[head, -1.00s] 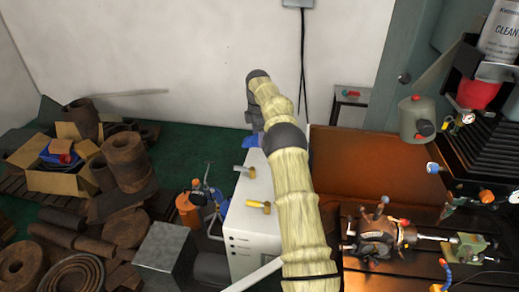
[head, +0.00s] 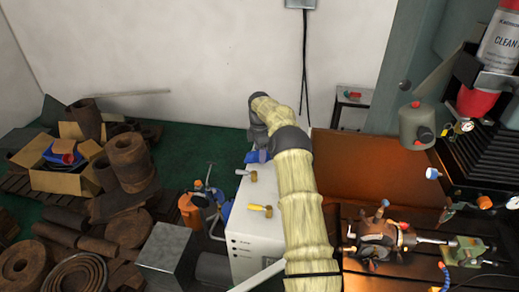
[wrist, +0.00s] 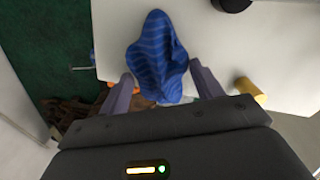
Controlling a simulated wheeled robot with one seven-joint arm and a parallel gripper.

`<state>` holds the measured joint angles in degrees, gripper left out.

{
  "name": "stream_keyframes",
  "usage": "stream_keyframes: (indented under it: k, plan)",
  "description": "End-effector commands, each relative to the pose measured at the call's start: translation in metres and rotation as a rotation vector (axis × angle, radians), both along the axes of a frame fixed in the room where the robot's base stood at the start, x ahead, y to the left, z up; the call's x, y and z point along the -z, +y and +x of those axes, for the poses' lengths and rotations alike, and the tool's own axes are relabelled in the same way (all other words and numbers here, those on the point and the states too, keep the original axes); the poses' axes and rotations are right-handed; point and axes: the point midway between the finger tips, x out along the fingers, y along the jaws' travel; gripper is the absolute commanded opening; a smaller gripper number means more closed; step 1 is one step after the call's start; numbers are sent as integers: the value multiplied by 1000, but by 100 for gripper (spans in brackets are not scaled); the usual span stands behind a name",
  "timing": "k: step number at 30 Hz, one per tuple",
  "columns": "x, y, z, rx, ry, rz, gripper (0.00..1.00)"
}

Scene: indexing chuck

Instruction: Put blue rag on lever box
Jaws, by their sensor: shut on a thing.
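The blue rag (wrist: 158,52) hangs between the two fingers of my gripper (wrist: 162,78) in the wrist view. My gripper is shut on it. In the head view the rag (head: 257,156) shows as a small blue patch under the end of my arm, by the far end of the lever box. The lever box (head: 246,222) is a white box with yellow-handled levers on top. In the wrist view its white top (wrist: 225,45) lies below the rag. I cannot tell whether the rag touches the top. My arm hides the box's right side.
Left of the box are a grey metal block (head: 165,252) and an orange canister (head: 189,211). A cardboard box (head: 60,183) and rusty cylinders (head: 130,160) lie farther left. An indexing chuck (head: 378,240) sits on the bench to the right.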

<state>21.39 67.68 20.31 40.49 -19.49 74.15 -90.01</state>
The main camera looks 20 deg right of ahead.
Motion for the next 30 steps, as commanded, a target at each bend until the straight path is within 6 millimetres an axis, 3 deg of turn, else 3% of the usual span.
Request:
stream_keyframes:
  k: [4,5,8,20,30]
  plan:
    - [1,1,0,0,0,0,37]
    - [1,0,0,0,0,0,69]
    - [1,0,0,0,0,0,88]
    - [-4,0,1,0,-3,0,88]
    - [-54,0,1,1,-6,-2,88]
